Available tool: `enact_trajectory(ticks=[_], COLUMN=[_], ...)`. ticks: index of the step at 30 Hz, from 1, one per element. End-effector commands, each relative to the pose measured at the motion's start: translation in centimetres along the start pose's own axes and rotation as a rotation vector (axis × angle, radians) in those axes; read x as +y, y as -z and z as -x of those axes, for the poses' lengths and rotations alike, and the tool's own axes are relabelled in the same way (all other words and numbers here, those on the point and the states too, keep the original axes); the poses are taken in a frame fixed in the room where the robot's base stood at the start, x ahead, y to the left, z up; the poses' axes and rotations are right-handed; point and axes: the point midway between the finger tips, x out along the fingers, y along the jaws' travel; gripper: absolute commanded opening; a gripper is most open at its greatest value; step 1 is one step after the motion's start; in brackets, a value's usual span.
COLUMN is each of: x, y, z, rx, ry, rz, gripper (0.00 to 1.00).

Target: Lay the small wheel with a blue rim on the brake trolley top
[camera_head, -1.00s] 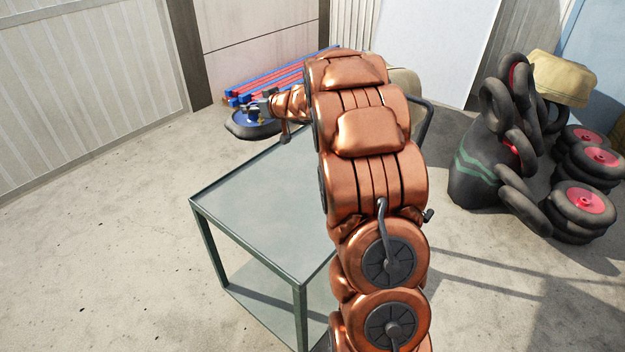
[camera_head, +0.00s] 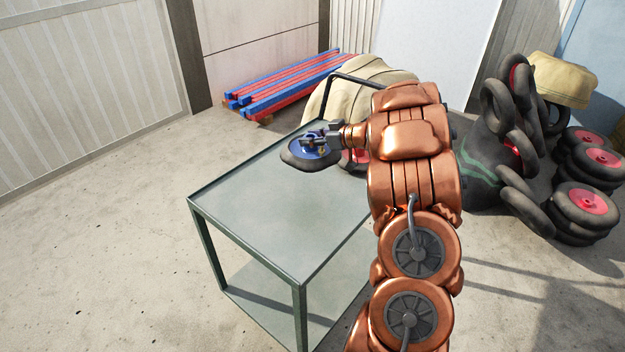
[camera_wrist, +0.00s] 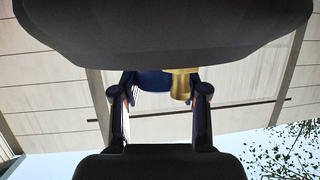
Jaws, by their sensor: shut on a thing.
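The small wheel with a blue rim (camera_head: 294,159) has a black tyre and hangs in my gripper (camera_head: 312,141) over the far left part of the trolley top. My gripper is shut on the wheel at its blue hub. The brake trolley (camera_head: 275,205) is a grey-green table with a raised rim, a lower shelf and a handle at the far end. I cannot tell whether the tyre touches the top. In the wrist view, the dark tyre (camera_wrist: 170,28) fills the upper part, with the blue rim and a brass-coloured hub piece between the fingers (camera_wrist: 160,95).
A red wheel (camera_head: 354,160) sits at the trolley's far right, partly hidden by my arm. Behind are a tan covered heap (camera_head: 350,92) and red and blue beams (camera_head: 285,85). Tyres and red-rimmed wheels (camera_head: 585,200) stand at right. The near trolley top is bare.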

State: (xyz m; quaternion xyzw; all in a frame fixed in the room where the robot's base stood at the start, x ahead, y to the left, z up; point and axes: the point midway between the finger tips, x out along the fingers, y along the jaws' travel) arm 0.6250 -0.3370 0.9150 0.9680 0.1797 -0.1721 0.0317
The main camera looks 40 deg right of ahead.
Motion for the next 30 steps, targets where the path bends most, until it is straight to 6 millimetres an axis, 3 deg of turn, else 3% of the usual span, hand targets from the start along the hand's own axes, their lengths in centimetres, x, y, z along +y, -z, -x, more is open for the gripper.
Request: enact_trajectory(ticks=[9,18,24,30], x=[-0.2,-1.4,-2.0,-3.6], y=[-7.4,-11.9,-12.6,-12.1], z=[6.0,10.3,10.8,8.7], rx=[0.004,0.004,0.003,0.005], ry=[0.079,0.128,0.140,0.144], rz=[0.026,0.049,0.055,0.052], gripper=[0.00,0.00,0.00,0.00])
